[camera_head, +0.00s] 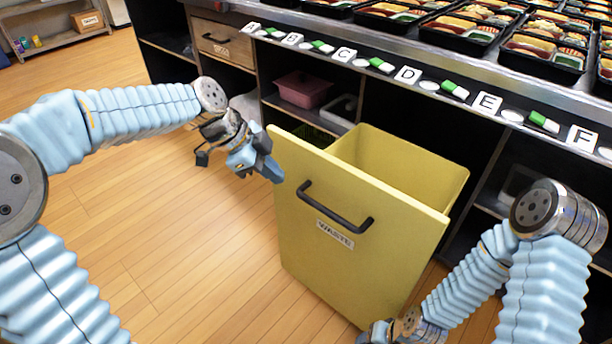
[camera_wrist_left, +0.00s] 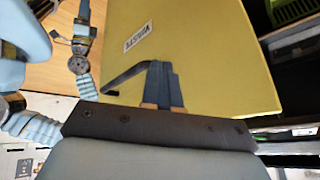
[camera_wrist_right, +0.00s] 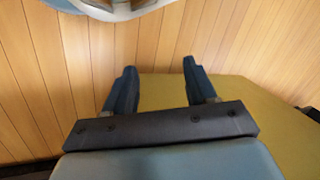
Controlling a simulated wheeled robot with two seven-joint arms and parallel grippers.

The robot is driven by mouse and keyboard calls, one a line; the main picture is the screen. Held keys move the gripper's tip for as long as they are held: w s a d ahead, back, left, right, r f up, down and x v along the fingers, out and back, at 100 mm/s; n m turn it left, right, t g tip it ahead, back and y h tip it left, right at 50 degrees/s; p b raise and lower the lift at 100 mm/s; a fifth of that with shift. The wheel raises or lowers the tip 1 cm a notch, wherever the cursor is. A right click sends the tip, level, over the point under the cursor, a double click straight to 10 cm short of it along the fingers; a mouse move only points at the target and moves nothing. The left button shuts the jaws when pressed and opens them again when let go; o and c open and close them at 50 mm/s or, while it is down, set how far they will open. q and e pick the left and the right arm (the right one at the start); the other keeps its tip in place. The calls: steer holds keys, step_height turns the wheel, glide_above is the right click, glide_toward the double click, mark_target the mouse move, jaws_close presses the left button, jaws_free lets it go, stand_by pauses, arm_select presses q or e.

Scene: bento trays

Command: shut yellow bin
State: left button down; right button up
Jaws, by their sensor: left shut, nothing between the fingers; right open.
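The yellow bin (camera_head: 350,230) is pulled out from under the counter, its inside open at the top. Its front panel has a black handle (camera_head: 335,207) and a WASTE label (camera_head: 335,234). My left gripper (camera_head: 276,176) is shut and empty by the panel's upper left part. In the left wrist view its fingers (camera_wrist_left: 162,68) overlap the panel beside the handle (camera_wrist_left: 127,74); contact is unclear. My right gripper is low at the bottom edge in the head view, mostly cut off. In the right wrist view its fingers (camera_wrist_right: 160,85) are open and empty, with a yellow bin surface (camera_wrist_right: 235,105) beyond.
The counter above carries several bento trays (camera_head: 470,30) and lettered tiles (camera_head: 408,75). Dark shelves beneath hold a pink container (camera_head: 303,88) and a wooden drawer (camera_head: 222,42). Wooden floor (camera_head: 190,220) is clear left of the bin.

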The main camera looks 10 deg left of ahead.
arm_select(q)
steer(key=s+a+r+m, duration=0.1)
steer(key=s+r+m, duration=0.4)
steer(key=r, duration=0.6)
glide_toward(319, 174)
steer(key=shift+m+h, duration=0.3)
steer(key=shift+h, duration=0.1)
steer(key=f, duration=0.1)
steer(key=d+f, duration=0.1)
steer(key=f, duration=0.2)
steer(key=shift+s+d+f, duration=0.1)
steer(key=shift+s+d, duration=0.15)
steer(key=shift+w+d, duration=0.35)
steer(key=shift+w, duration=0.25)
arm_select(e)
steer(key=shift+f, duration=0.2)
arm_select(q)
steer(key=shift+w, duration=0.1)
